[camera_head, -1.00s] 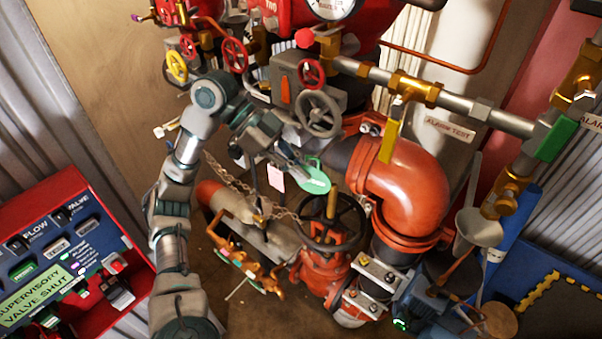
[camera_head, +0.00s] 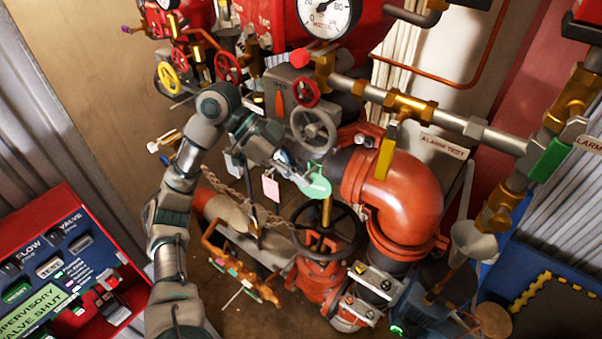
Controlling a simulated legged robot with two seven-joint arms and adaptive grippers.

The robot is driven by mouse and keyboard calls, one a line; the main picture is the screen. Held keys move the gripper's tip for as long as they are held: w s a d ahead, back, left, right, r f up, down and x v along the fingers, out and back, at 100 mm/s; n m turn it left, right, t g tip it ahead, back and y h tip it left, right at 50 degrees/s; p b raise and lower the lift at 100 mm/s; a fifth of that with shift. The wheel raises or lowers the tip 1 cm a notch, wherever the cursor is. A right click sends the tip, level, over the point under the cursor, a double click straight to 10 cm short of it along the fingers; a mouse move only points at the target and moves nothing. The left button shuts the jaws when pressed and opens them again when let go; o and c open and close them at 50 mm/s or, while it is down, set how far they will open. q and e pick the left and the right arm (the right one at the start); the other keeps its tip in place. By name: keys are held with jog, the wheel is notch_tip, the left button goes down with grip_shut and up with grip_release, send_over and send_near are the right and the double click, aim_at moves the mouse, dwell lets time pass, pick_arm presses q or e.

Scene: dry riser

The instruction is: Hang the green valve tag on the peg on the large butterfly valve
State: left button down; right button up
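My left gripper (camera_head: 298,170) appears closed on the green valve tag (camera_head: 318,182), which sticks out past the fingertips. The fingertips are small and partly covered by the tag. That handwheel is on a grey gearbox (camera_head: 285,84) with an orange pointer, which looks like the large butterfly valve. I cannot make out the peg; my arm and gripper cover part of that area. My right gripper is not in view.
A pink tag (camera_head: 270,188) hangs beside the gripper. A chain and a black handwheel (camera_head: 343,232) are below it. The orange elbow (camera_head: 398,190) and brass-fitted pipe (camera_head: 410,107) are to the right. A red alarm panel (camera_head: 50,205) stands at the lower left.

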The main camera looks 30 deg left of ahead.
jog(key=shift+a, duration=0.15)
pick_arm(q)
jog(key=c, duration=1.3)
grip_release()
jog(key=shift+o, duration=0.3)
jog(key=shift+s+r, duration=0.1)
jog(key=shift+s, duration=0.05)
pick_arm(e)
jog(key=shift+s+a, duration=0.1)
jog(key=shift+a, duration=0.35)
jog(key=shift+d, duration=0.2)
